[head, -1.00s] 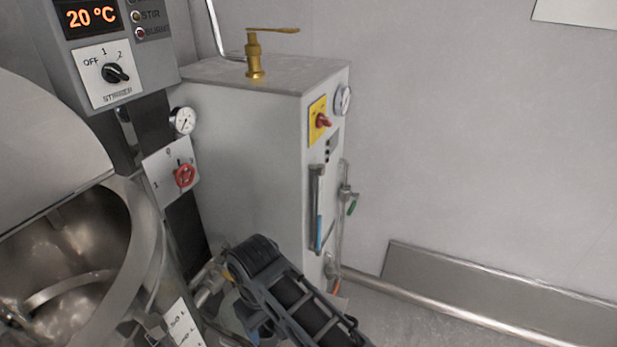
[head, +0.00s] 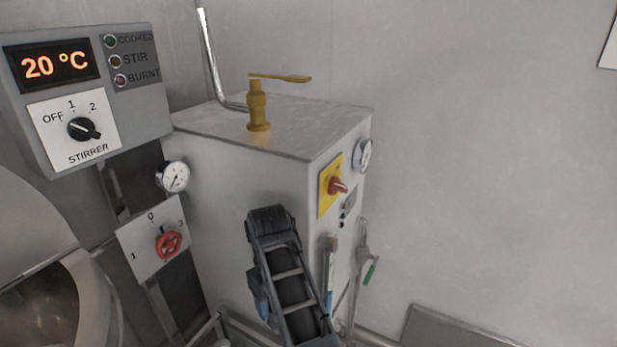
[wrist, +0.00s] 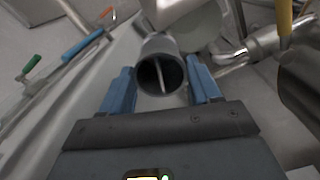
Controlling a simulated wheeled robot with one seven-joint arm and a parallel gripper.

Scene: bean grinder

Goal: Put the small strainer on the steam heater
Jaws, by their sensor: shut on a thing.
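The steam heater appears to be the pale box-shaped cabinet (head: 240,180) in the middle of the head view, with a flat top. In the wrist view, my gripper (wrist: 160,82) has its two blue fingers on either side of a grey metal cylinder (wrist: 149,52), which appears to be the small strainer. Its round open end faces the camera, and a thin bar shows inside. My gripper is shut on it. In the head view my dark arm stands in front of the heater, below its top; the fingers and the strainer cannot be made out there.
A brass valve with a lever (head: 259,110) and a bent metal pipe (head: 212,60) rise from the heater top. The heater's right face carries a red switch (head: 337,185) and a gauge (head: 363,154). A stirrer control box (head: 85,95) stands left. The heater top's front right is bare.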

